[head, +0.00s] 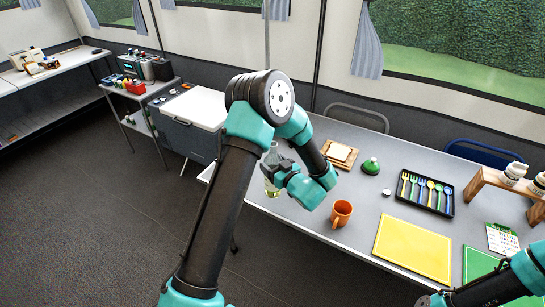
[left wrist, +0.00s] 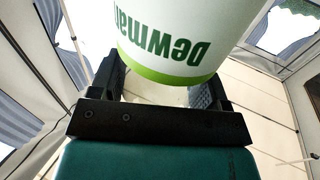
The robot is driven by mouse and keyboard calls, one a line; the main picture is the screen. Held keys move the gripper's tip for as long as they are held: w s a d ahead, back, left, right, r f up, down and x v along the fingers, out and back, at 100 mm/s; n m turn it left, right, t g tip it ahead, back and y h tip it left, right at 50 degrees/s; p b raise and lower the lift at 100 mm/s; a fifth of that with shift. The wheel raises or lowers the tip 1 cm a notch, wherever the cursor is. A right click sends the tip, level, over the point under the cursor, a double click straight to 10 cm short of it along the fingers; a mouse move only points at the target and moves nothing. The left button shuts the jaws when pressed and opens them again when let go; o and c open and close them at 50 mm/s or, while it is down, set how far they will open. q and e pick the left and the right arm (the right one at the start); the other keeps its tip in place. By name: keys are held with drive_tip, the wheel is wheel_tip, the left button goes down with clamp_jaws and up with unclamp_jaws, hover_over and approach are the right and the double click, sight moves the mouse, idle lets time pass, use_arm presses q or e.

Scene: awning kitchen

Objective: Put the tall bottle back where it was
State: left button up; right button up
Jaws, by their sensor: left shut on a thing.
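The tall bottle (head: 271,187) is clear with yellow-green liquid low in it. It stands roughly upright in my left gripper (head: 275,171), at the left end of the long grey table (head: 300,226). In the left wrist view the bottle's white label with green lettering and a green band (left wrist: 165,35) fills the top middle, between the two dark fingers of my left gripper (left wrist: 165,92). I cannot tell whether the bottle's base touches anything. My right arm shows at the lower right of the head view; its gripper is out of frame.
On the table are an orange mug (head: 341,213), a green domed item (head: 371,166), a wooden board with bread (head: 340,153), a cutlery tray (head: 425,192), a yellow mat (head: 412,249) and a wooden rack (head: 505,186). A white-lidded cooler (head: 195,108) stands behind left.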

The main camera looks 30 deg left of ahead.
use_arm(q)
drive_tip(key=w+a, duration=0.5)
drive_tip(key=w, duration=0.3)
drive_tip(key=shift+w+a+f, duration=0.2)
drive_tip(key=shift+w+f, duration=0.2)
drive_tip(key=shift+f, duration=0.05)
drive_tip(key=shift+w+a+f, duration=0.1)
drive_tip(key=shift+w+f, duration=0.1)
drive_tip(key=shift+f, duration=0.7)
drive_tip(key=shift+w+a+f, duration=0.1)
drive_tip(key=shift+w+f, duration=0.05)
drive_tip(key=shift+f, duration=0.9)
drive_tip(key=o, duration=1.3)
